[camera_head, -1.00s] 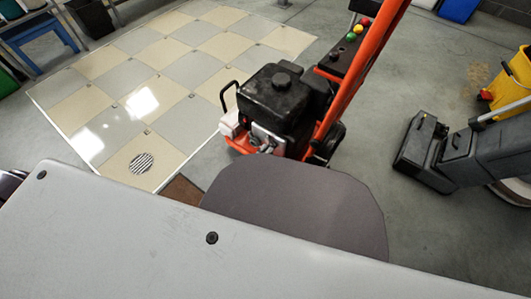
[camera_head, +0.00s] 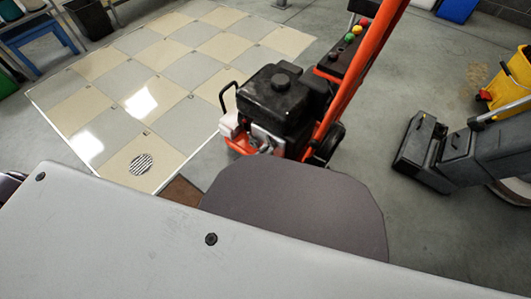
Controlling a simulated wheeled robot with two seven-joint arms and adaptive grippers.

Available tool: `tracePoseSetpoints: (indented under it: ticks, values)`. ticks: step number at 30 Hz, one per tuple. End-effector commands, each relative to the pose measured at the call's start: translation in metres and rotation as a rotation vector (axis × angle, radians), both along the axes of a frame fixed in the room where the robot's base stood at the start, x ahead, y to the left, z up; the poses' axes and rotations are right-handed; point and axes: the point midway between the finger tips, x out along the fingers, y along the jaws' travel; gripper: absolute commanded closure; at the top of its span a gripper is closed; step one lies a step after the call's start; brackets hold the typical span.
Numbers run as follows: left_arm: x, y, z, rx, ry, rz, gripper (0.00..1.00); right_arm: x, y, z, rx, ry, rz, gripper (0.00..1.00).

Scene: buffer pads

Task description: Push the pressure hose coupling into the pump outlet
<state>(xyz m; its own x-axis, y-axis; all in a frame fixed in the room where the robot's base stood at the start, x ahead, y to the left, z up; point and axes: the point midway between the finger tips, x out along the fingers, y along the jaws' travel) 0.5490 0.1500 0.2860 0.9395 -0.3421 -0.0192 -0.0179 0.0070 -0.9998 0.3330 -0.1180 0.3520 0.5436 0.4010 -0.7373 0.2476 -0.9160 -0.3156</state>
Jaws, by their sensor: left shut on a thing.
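A pressure washer with a black engine (camera_head: 278,98) and an orange frame (camera_head: 350,85) stands upright on the floor, in the middle of the head view. A pale unit (camera_head: 232,124) sits low at its left side, below a black loop handle (camera_head: 229,96); I cannot tell whether this is the pump. I cannot make out the pump outlet, the pressure hose or its coupling. No fingers of my left or right gripper can be made out. A dark shape at the left edge is too cut off to identify.
A yellow mop bucket (camera_head: 511,80) and a dark grey machine (camera_head: 460,158) stand at the right. A blue stool (camera_head: 42,38) stands at the far left. Bare floor lies between the washer and the grey machine.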

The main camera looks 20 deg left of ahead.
Motion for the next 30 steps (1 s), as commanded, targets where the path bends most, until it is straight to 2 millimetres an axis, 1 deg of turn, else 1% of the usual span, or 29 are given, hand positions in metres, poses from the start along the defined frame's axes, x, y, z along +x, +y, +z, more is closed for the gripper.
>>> tracePoseSetpoints:
  ticks: [4,5,10,19,23,30]
  values:
    - [0.000,0.000,0.000,0.000,0.000,0.000,1.00,-0.001,0.000,-0.001,0.000,0.003,0.000,0.60]
    - [0.000,0.000,0.000,0.000,0.000,0.000,0.76,-0.001,0.000,-0.001,0.000,0.003,0.000,0.60]
    - [0.000,0.000,0.000,0.000,0.000,0.000,0.55,-0.001,0.000,-0.001,0.000,0.002,0.000,0.60]
    - [0.000,0.000,0.000,0.000,0.001,0.000,0.55,0.005,0.000,0.004,-0.001,-0.011,0.003,0.60]
    - [-0.001,0.001,0.000,0.000,0.001,0.000,0.55,0.004,0.000,0.004,0.000,-0.010,0.002,0.60]
    - [-0.012,0.005,0.000,0.000,0.001,0.001,0.55,0.003,0.000,0.003,-0.001,-0.007,0.001,0.60]
